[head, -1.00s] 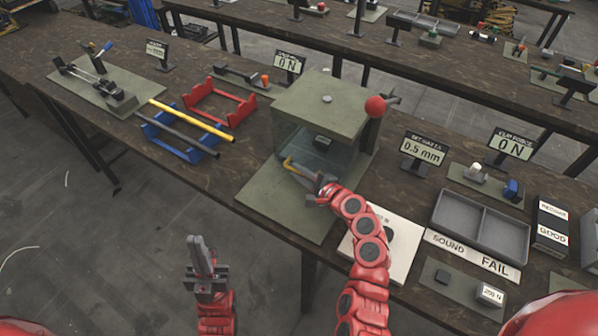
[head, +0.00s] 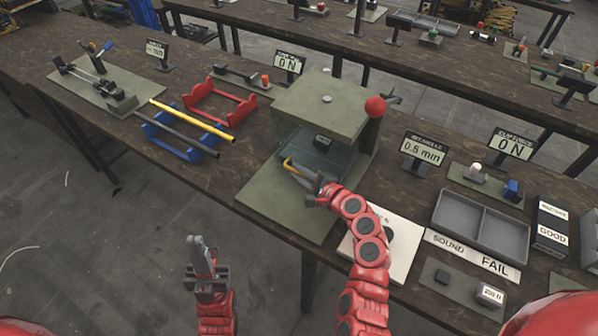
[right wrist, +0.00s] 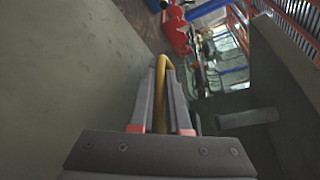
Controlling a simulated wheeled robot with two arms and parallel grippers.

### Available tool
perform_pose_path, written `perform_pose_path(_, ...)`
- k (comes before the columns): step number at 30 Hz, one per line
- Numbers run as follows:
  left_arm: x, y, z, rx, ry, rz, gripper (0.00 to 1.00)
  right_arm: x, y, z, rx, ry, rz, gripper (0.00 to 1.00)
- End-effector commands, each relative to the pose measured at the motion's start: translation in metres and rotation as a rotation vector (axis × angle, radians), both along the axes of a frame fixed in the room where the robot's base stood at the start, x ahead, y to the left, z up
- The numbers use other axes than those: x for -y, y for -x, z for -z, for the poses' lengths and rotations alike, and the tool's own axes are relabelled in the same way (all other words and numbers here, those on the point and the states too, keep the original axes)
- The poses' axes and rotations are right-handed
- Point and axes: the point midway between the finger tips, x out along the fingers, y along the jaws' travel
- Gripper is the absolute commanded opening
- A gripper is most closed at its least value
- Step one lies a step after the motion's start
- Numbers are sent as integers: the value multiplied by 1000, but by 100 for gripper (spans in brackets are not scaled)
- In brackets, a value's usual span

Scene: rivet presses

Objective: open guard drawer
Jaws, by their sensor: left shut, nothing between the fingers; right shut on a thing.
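The rivet press (head: 322,105) is a grey-green box on a flat base plate (head: 268,205), with a red ball-ended lever at its right. Its clear guard (head: 300,148) is at the front under the top block. The guard's yellow handle (head: 289,164) sticks out at the front left. My right gripper (head: 302,175) is shut on this handle. The right wrist view shows the yellow handle (right wrist: 161,75) between my right gripper's fingers (right wrist: 160,105). My left gripper (head: 202,256) is shut and empty, in front of the table edge and away from the press.
Left of the press stand a red rack (head: 222,103) and a blue rack (head: 180,137) with a black and a yellow rod. Right of it are a display reading 0.5 mm (head: 422,150), a grey two-part tray (head: 480,222) and a SOUND FAIL sign (head: 472,254).

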Motion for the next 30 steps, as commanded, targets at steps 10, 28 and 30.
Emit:
perform_pose_path(10,0,0,-9,0,0,0,0,-18,22,-3,1,-4,-5,0)
perform_pose_path(28,0,0,-31,0,0,0,0,-84,123,-1,1,-1,-4,0)
perform_pose_path(30,0,0,-31,0,0,0,0,-84,124,-1,1,-1,-2,0)
